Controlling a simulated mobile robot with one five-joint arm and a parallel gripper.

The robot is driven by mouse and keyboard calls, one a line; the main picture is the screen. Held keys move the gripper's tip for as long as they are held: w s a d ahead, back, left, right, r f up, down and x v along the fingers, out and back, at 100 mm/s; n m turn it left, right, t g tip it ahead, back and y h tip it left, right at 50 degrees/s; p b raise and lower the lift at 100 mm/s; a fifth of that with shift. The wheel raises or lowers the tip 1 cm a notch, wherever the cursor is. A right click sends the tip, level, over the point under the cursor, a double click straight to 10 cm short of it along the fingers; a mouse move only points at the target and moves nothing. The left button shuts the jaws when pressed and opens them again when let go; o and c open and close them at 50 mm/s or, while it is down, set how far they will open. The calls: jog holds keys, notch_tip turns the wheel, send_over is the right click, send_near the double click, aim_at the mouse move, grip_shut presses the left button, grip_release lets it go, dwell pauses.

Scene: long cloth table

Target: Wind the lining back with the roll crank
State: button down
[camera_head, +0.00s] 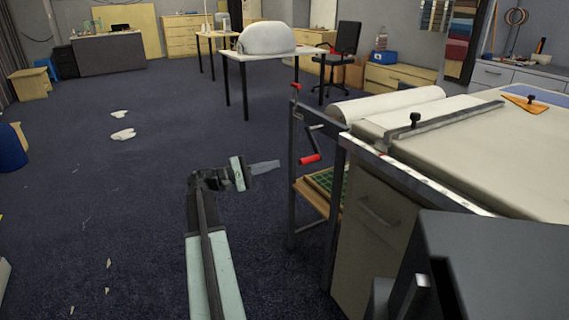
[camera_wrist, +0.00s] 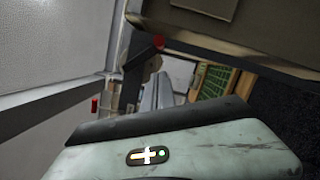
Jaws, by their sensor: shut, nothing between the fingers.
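The roll crank (camera_head: 310,159) has a dark arm and a red handle, and hangs at the end of the table's frame. The white roll of lining (camera_head: 390,104) lies across the table end behind it. My gripper (camera_head: 278,164) is shut and empty, pointing right, a little left of the red handle and apart from it. In the wrist view its pale fingers (camera_wrist: 156,96) show past the wrist housing. Two red parts also show there, and I cannot tell which is the crank handle.
The cloth table (camera_head: 460,150) fills the right, with a bar and black knobs across its top. A grey post (camera_head: 293,180) and a shelf with a green item (camera_head: 325,183) stand below the crank. A red-topped lever (camera_head: 295,87) is above.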

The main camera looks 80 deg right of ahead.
aim_at(312, 143)
jog(key=s+d+r+p, duration=0.1)
jog(key=s+r+p, duration=0.1)
jog(key=s, duration=0.7)
jog(key=shift+s+d+r+p, duration=0.15)
jog(key=shift+r+p, duration=0.15)
jog(key=shift+r, duration=0.1)
